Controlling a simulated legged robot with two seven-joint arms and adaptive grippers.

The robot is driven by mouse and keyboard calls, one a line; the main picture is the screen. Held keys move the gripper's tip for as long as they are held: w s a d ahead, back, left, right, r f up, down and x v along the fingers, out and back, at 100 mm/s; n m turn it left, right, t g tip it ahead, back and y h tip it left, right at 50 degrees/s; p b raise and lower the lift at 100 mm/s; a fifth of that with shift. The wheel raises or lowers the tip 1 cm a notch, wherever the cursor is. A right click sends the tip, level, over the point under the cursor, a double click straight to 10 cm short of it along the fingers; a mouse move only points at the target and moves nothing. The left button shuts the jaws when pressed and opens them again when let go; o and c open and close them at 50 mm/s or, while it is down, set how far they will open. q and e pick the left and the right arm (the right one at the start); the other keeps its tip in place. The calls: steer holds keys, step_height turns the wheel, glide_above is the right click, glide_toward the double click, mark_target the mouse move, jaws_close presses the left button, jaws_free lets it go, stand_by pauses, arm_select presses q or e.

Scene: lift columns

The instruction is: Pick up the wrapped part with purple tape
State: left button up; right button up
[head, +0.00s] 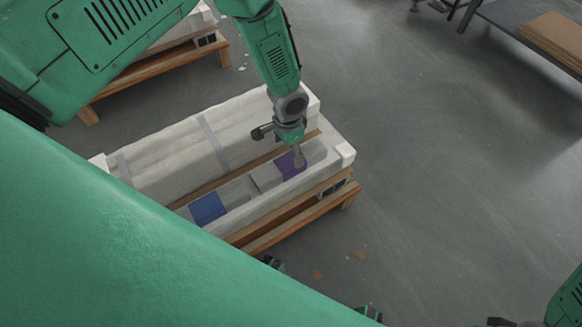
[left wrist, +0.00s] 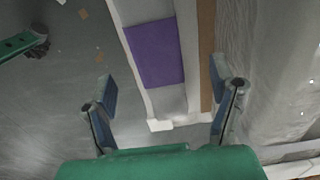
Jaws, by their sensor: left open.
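The wrapped part with purple tape (head: 286,168) lies in a pale packing cradle on a wooden pallet. Its purple band also fills the upper middle of the left wrist view (left wrist: 155,53). My left gripper (head: 298,158) is above this part at the band. In the wrist view its two fingers (left wrist: 160,85) are spread wide, one to each side of the part, with nothing between them. I cannot tell from the views how far the fingertips are above it. Only a sliver of dark and green, perhaps my right arm, shows at the head view's bottom right corner.
A part with blue tape (head: 207,209) lies in the same row. A long wrapped bundle (head: 180,158) lies behind, along the pallet (head: 290,222). Another pallet (head: 160,68) stands at upper left. A table with cardboard (head: 553,38) is at upper right. Floor at right is clear.

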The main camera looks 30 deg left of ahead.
mark_target(290, 160)
arm_select(q)
steer(key=f+b, duration=0.2)
steer(key=f, duration=0.4)
steer(key=shift+d+b, duration=0.2)
steer(key=shift+b, duration=0.2)
steer(key=shift+r, duration=0.1)
jaws_close()
